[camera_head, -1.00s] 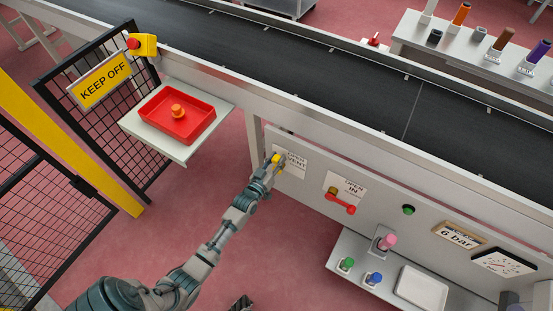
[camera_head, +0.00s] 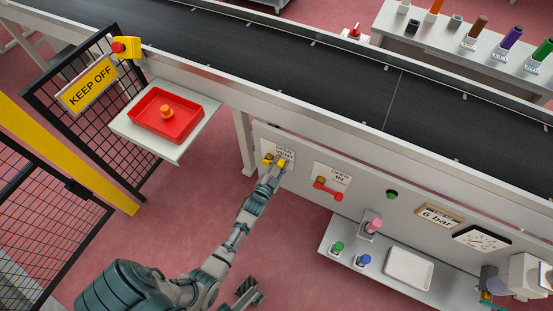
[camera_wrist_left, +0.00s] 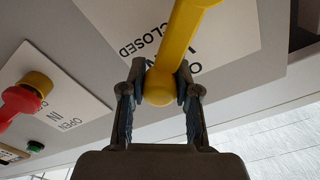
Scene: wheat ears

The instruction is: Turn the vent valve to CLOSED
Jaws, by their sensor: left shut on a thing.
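The vent valve has a yellow handle (camera_head: 282,162) on a white sign plate on the grey panel, below the conveyor. My left gripper (camera_head: 275,167) is at the handle. In the left wrist view, the fingers of my left gripper (camera_wrist_left: 160,98) are shut around the rounded end of the yellow handle (camera_wrist_left: 185,40). The handle runs up and right from there. The sign (camera_wrist_left: 150,35) appears upside down, with CLOSED readable and another word partly hidden behind the handle. I do not make out my right gripper.
A red lever (camera_head: 327,190) with its own sign is right of the vent valve. A side shelf holds a red tray (camera_head: 150,122), beside a mesh fence with a KEEP OFF sign (camera_head: 88,88).

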